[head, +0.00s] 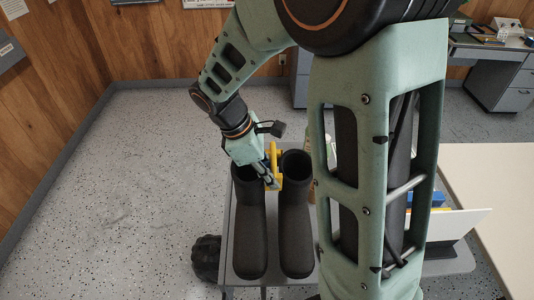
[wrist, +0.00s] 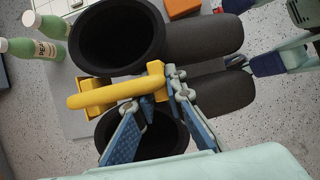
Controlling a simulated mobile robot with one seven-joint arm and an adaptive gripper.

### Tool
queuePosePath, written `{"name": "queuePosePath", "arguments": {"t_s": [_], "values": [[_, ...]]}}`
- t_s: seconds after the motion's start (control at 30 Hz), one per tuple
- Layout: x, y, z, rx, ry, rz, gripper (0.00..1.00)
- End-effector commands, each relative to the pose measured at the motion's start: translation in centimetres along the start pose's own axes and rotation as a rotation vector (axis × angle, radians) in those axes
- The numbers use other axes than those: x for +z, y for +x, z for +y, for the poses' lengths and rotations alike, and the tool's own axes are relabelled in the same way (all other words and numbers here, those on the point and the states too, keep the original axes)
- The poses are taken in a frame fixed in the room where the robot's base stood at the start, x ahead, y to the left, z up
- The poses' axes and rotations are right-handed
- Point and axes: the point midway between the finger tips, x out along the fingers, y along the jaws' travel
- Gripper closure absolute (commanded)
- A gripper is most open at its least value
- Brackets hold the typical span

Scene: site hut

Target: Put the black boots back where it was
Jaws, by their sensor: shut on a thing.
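The pair of black boots (head: 250,235) stands upright side by side, toes toward the front, over a small grey table (head: 229,240). A yellow handle (head: 273,152) sits between the boot shafts at the top. My gripper (head: 270,178) is shut on this handle from above. In the wrist view, my gripper (wrist: 157,97) has its fingers on either side of the yellow bar (wrist: 110,93), between the two open boot tops (wrist: 152,25). I cannot tell whether the soles touch the table.
Green bottles (wrist: 40,47) and an orange item (wrist: 182,7) are near the boots. A black object (head: 205,258) lies left of the table. A cream tabletop (head: 500,190) is at right, a grey desk (head: 497,85) behind. The floor (head: 130,200) at left is clear.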

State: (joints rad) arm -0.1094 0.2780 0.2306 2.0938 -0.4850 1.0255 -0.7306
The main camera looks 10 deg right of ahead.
Motion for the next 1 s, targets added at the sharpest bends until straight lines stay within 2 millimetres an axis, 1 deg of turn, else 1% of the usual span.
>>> {"name": "queuePosePath", "arguments": {"t_s": [0.03,0.07,0.2,0.43,0.77,1.0], "values": [[-0.2,0.1,0.8,0.0,0.001,-0.001,1.0],[-0.4,0.4,1.2,-0.001,0.001,-0.002,1.0],[-1.5,2.1,2.5,-0.002,0.0,-0.002,1.0],[-2.8,4.1,4.5,0.0,0.002,-0.002,1.0],[-3.5,5.1,5.5,0.002,0.001,-0.001,1.0],[-4.6,7.8,5.5,0.0,-0.001,-0.003,1.0]]}}
